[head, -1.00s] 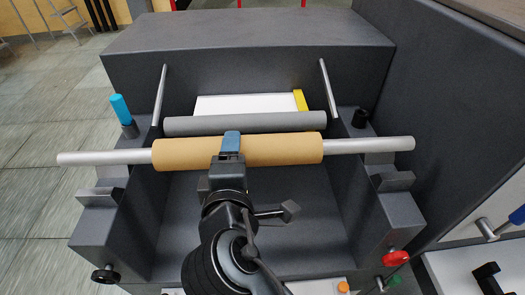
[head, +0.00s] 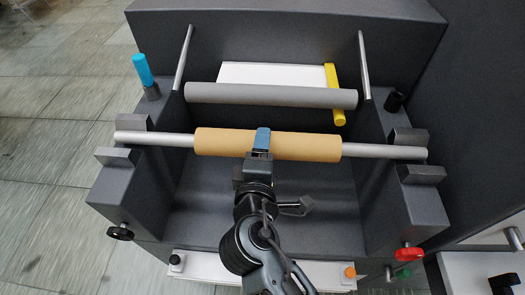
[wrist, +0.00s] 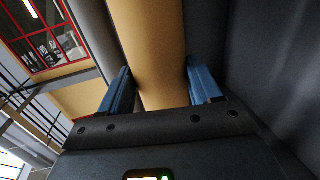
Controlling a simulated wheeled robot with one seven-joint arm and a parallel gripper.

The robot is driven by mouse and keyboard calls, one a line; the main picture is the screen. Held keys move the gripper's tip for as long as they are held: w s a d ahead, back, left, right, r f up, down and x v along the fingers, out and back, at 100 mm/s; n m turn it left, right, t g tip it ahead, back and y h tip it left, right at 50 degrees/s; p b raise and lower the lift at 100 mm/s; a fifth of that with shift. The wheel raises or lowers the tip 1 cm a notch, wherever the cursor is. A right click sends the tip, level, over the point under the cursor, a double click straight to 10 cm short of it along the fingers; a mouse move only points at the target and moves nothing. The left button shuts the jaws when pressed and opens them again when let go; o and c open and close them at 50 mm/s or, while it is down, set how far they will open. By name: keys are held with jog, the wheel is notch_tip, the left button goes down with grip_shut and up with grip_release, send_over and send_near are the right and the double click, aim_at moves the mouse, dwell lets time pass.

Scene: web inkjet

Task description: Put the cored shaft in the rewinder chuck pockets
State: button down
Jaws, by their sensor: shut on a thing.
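The cored shaft is a silver rod with a tan core (head: 221,142) around its middle; the core also shows in the wrist view (wrist: 157,50). In the wrist view my gripper (wrist: 160,88) has one finger on each side of the core. The left rod end lies between the two dark blocks of the left chuck pocket (head: 117,157). The right rod end lies between the blocks of the right chuck pocket (head: 422,174). I cannot tell whether the rod rests on the pocket floors.
A grey roller (head: 270,95) runs behind the shaft, with a white sheet (head: 270,73) and a yellow bar (head: 334,95) beyond. A cyan-handled lever (head: 142,70) stands back left. Black (head: 120,232) and red (head: 409,254) knobs sit on the side walls' fronts.

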jog(key=shift+f, duration=0.2)
jog(key=shift+f, duration=0.1)
jog(key=shift+c, duration=1)
grip_release()
jog(key=shift+f, duration=0.15)
jog(key=shift+s, duration=0.1)
jog(key=s+r+b, duration=0.1)
jog(key=s+r, duration=0.1)
jog(key=s, duration=0.9)
jog(key=shift+s+a+r+b, duration=0.3)
jog(key=shift+a, duration=0.05)
